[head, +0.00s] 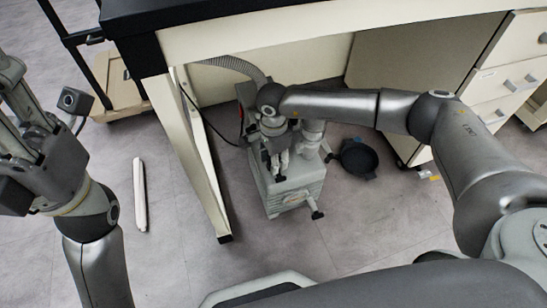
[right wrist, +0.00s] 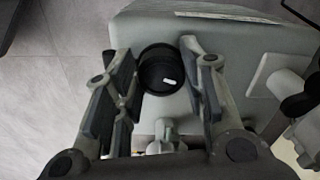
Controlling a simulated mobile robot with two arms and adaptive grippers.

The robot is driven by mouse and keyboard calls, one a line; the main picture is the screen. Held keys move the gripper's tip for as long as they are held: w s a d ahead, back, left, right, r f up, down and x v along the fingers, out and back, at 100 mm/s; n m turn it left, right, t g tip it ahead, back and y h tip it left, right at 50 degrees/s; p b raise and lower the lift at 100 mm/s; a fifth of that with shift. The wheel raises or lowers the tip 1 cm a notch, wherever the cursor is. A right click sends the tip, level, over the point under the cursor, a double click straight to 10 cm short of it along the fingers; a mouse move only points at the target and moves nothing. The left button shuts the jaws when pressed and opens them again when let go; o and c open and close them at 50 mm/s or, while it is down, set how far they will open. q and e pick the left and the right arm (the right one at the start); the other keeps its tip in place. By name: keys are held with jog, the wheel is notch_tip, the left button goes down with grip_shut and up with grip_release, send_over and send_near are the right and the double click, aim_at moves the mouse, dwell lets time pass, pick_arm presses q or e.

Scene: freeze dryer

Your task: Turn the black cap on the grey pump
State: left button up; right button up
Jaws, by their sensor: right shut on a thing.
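The grey pump (head: 293,195) stands on the floor under the bench. In the right wrist view the black cap (right wrist: 158,72) is a round, dark cup shape with a small white mark inside, on top of the pump body (right wrist: 235,75). My right gripper (head: 277,172) reaches down onto the pump top and hides the cap in the head view. In the right wrist view its two fingers (right wrist: 160,62) are on either side of the cap, shut on it. My left gripper (head: 25,165) is at the left edge, away from the pump, and its jaws are not clear.
The bench (head: 300,32) overhangs the pump, with a pale leg (head: 200,160) to its left. A corrugated hose (head: 235,65) runs behind. A black round object (head: 358,157) lies right of the pump, near a drawer cabinet (head: 500,75). A white bar (head: 140,195) lies on open floor.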

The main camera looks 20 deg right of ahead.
dwell(0.3)
jog(key=o, duration=1)
jog(key=shift+r, duration=0.1)
notch_tip(320, 180, up, 12)
jog(key=shift+f, duration=0.1)
